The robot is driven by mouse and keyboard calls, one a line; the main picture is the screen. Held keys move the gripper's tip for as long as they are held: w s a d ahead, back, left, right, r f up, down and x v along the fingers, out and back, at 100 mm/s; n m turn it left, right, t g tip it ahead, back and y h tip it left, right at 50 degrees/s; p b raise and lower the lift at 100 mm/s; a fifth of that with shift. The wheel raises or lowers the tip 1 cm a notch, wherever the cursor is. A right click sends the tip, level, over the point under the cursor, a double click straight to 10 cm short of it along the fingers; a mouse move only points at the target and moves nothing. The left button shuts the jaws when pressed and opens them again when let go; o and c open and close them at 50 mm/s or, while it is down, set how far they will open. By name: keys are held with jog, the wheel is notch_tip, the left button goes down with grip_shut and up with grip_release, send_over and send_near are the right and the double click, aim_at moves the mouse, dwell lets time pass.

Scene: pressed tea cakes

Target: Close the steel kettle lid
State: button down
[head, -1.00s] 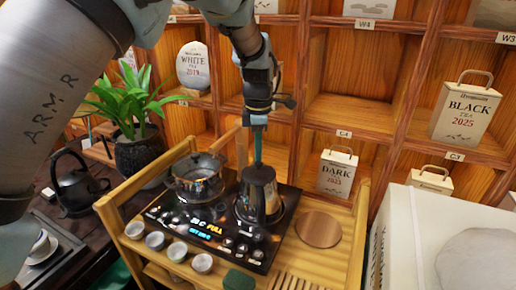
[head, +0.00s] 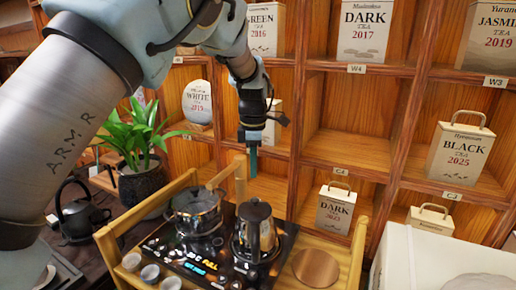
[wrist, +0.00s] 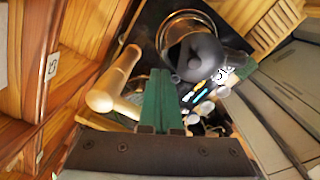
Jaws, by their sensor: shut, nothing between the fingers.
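The steel kettle (head: 258,238) stands on the right part of the black cooktop panel in the head view. Its dark lid (head: 255,210) with a small knob looks seated on top; I cannot see a gap. My gripper (head: 252,170) points down with its green fingers shut and empty, above and slightly behind the kettle, apart from it. In the wrist view the closed fingers (wrist: 161,100) are in the middle, and the kettle (wrist: 198,55) is beyond them, at the upper right.
A glass pot (head: 196,212) stands left of the kettle. Small cups (head: 150,274) line the tray's front left. The shelf (head: 340,110) with tea boxes is behind. A round copper-coloured plate (head: 316,267) lies bare on the right.

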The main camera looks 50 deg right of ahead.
jog(key=w+d+r+b, duration=0.2)
jog(key=w+d+r, duration=0.1)
jog(key=w+d, duration=0.1)
jog(key=shift+w+d+r, duration=0.15)
jog(key=shift+d, duration=0.5)
